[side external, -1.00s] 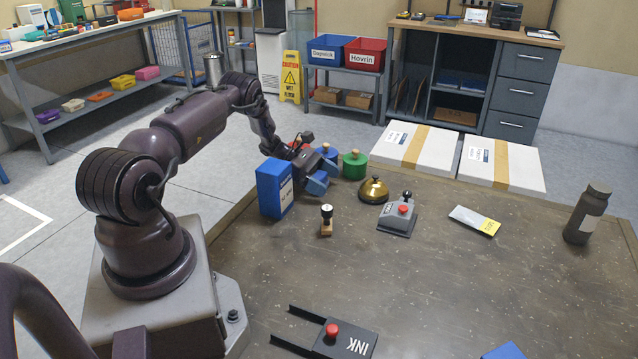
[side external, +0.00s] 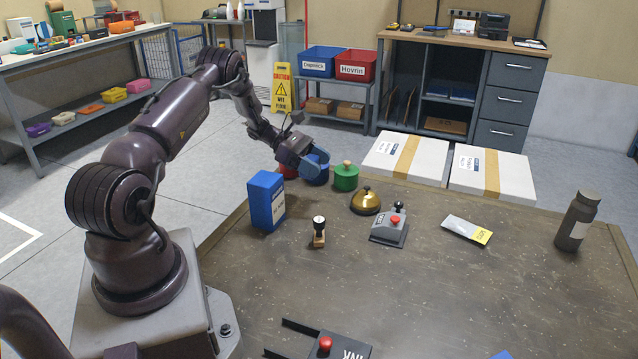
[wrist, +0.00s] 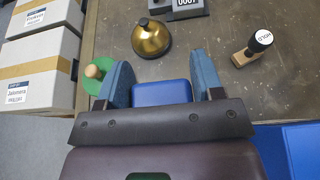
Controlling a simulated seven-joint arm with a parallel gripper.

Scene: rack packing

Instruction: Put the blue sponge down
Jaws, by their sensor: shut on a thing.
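My gripper (side external: 314,161) hangs above the far left part of the table, by the colored round pots with knobs. The wrist view shows its two teal-blue fingers (wrist: 162,84) on either side of a plain blue block with rounded corners, the blue sponge (wrist: 161,93). The gripper is shut on it. The sponge's lower part is hidden behind the dark gripper body. In the side view I cannot separate the sponge from the blue fingers and the blue pot behind them. The green pot (side external: 346,178) stands just right of the gripper.
A tall blue box (side external: 266,200) stands left of the gripper. A wooden stamp (side external: 319,235), brass bell (side external: 366,202) and grey device with a red button (side external: 390,229) stand nearer. White cartons (side external: 406,157) lie beyond the table's far edge. The table's middle (side external: 440,290) is clear.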

